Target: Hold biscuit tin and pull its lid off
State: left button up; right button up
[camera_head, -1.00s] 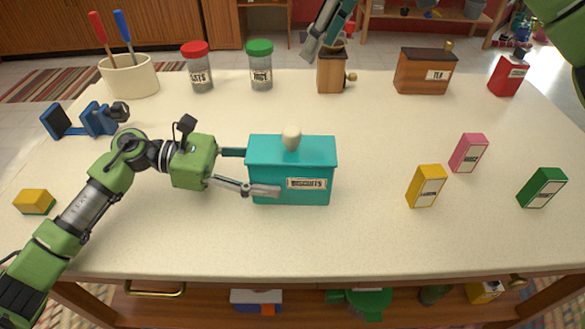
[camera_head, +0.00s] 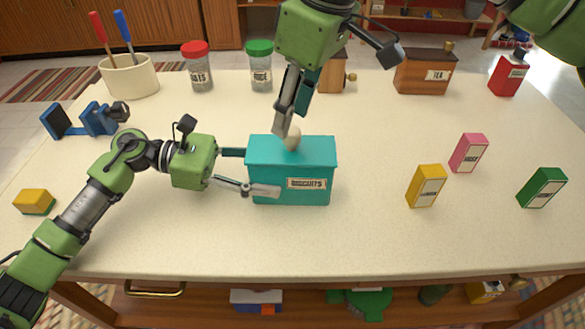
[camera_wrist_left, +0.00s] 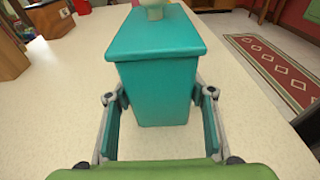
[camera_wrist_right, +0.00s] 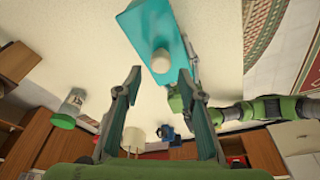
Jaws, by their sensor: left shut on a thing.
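The teal biscuit tin (camera_head: 270,188) stands upright at the middle of the table with its teal lid (camera_head: 318,150) on. A cream knob (camera_head: 292,142) sits on top of the lid. My left gripper (camera_head: 250,170) is shut on the tin's body from the left, with one finger on each side; the left wrist view shows both fingers against the tin (camera_wrist_left: 158,95). My right gripper (camera_head: 287,130) comes down from above, its fingertips at the knob. In the right wrist view its fingers (camera_wrist_right: 158,72) are spread apart, with the knob (camera_wrist_right: 161,61) just beyond the tips.
Yellow (camera_head: 426,186), pink (camera_head: 469,152) and green (camera_head: 542,188) boxes stand to the right. Jars (camera_head: 197,70), a wooden tea box (camera_head: 424,72) and a utensil crock (camera_head: 130,76) line the back. The table in front of the tin is clear.

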aim_at(292, 130)
jog(key=shift+s+d+x, duration=0.1)
jog(key=shift+d+x, duration=0.1)
jog(key=shift+x, duration=0.65)
jog(key=shift+s+d+x, duration=0.1)
jog(key=shift+d+x, duration=0.05)
jog(key=shift+x, duration=0.75)
jog(key=shift+f, duration=0.1)
jog(key=c, duration=0.9)
jog(key=shift+o, duration=0.2)
jog(key=shift+w+a+v, duration=0.1)
jog(key=shift+a+v, duration=0.05)
jog(key=shift+v, duration=0.65)
jog(key=shift+w+a+v, duration=0.1)
jog(key=shift+a+v, duration=0.05)
jog(key=shift+v, duration=0.6)
jog(key=shift+w+a+v, duration=0.1)
jog(key=shift+a+v, duration=0.1)
jog(key=shift+v, duration=0.6)
jog(key=shift+r, duration=0.2)
